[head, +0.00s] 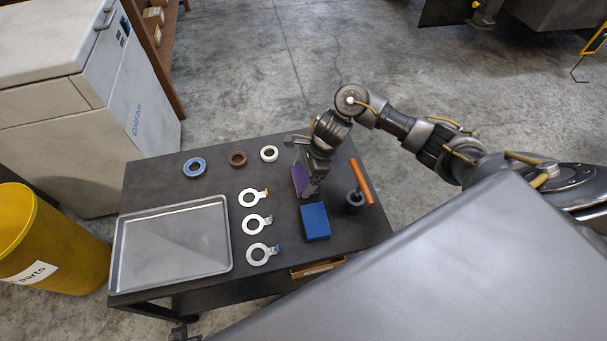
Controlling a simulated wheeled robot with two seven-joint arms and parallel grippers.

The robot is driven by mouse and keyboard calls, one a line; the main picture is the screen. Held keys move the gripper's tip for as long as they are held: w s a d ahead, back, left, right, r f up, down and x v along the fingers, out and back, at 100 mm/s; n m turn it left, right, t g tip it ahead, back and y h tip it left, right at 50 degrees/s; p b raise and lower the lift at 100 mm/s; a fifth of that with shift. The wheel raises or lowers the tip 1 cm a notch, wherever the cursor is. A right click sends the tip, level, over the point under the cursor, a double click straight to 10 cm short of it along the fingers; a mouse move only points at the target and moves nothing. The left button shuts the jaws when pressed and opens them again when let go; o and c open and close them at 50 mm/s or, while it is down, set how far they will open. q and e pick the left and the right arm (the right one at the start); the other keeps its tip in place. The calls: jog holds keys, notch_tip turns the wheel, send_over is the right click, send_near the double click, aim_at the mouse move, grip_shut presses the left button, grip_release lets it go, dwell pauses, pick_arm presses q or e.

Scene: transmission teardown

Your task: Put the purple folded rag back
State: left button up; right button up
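The purple folded rag (298,181) is at the right half of the dark cart top, just behind a blue folded block-like piece (315,222). My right gripper (309,186) points down over the rag and covers its right side. The rag is at the fingers, but I cannot tell whether they are closed on it or whether it touches the cart top. My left gripper is not in view.
On the cart (215,180) lie a metal tray (175,245), several rings, and tabbed washers (257,224). A dark cylinder (354,202) and an orange-handled tool (362,182) are close on the right. A yellow bin (45,245) stands left.

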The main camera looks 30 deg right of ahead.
jog(key=shift+o, duration=0.7)
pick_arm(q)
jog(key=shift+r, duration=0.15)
pick_arm(e)
jog(key=shift+r, duration=0.1)
jog(key=shift+r+p, duration=0.15)
jog(key=shift+p, duration=0.15)
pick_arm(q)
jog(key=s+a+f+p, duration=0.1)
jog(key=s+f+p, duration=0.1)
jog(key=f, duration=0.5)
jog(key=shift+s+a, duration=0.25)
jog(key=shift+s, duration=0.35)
pick_arm(e)
jog(key=v, duration=1.1)
jog(key=shift+d+r, duration=0.25)
jog(key=shift+r, duration=0.1)
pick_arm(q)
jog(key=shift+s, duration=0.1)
